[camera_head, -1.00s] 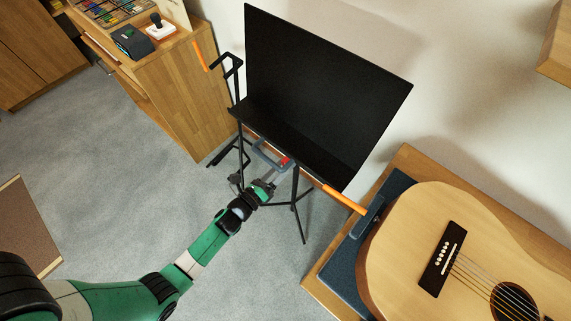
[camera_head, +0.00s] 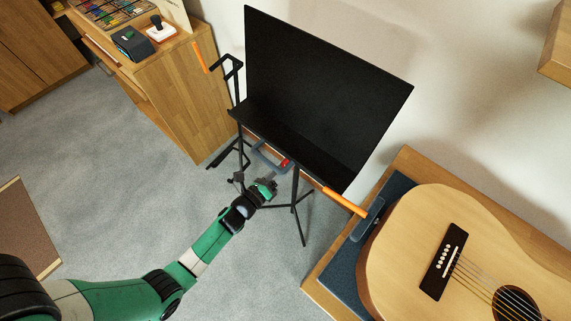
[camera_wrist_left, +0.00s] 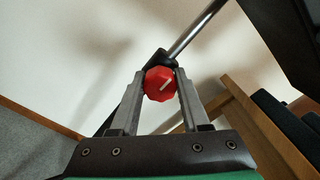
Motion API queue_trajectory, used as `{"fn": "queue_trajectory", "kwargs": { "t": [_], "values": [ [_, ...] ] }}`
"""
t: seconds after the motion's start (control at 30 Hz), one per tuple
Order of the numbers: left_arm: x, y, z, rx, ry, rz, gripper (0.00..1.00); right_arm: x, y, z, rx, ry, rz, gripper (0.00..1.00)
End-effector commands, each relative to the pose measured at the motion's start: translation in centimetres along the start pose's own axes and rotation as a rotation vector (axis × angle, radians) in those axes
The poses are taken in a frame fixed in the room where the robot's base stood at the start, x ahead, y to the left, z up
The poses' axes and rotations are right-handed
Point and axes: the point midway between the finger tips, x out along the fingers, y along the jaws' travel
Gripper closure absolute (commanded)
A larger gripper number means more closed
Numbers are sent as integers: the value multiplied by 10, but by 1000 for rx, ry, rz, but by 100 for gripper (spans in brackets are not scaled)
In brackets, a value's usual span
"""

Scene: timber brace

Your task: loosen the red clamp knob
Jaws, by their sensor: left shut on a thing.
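The red clamp knob (camera_wrist_left: 159,84) is a faceted knob with a white line on its face. It sits between the two grey fingers of my left gripper (camera_wrist_left: 160,76), which are shut on its sides. The white line slants up to the right. In the head view the left gripper (camera_head: 273,177) reaches in below the music stand, and the red of the knob (camera_head: 285,162) shows just beyond it. The grey clamp (camera_head: 262,159) is at the lower edge of the black music stand (camera_head: 320,90). My right gripper is in neither view.
The stand's thin legs (camera_head: 296,200) are close to my left gripper. An orange bar (camera_head: 345,201) sticks out to the right. A guitar (camera_head: 420,225) lies on a wooden bench at the right. A wooden cabinet (camera_head: 190,95) stands at the left. The grey floor (camera_head: 110,190) is open.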

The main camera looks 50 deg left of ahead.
Motion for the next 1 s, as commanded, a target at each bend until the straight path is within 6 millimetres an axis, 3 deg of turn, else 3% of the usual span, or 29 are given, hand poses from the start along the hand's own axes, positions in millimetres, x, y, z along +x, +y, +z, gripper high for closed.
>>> {"fn": "queue_trajectory", "kwargs": {
  "t": [0.37, 1.0],
  "values": [
    [0, 0, 0, -116, -1, -1, 100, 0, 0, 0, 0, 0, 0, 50],
    [0, 1, 0, -686, 0, -1, 100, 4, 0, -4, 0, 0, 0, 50]
  ]
}}
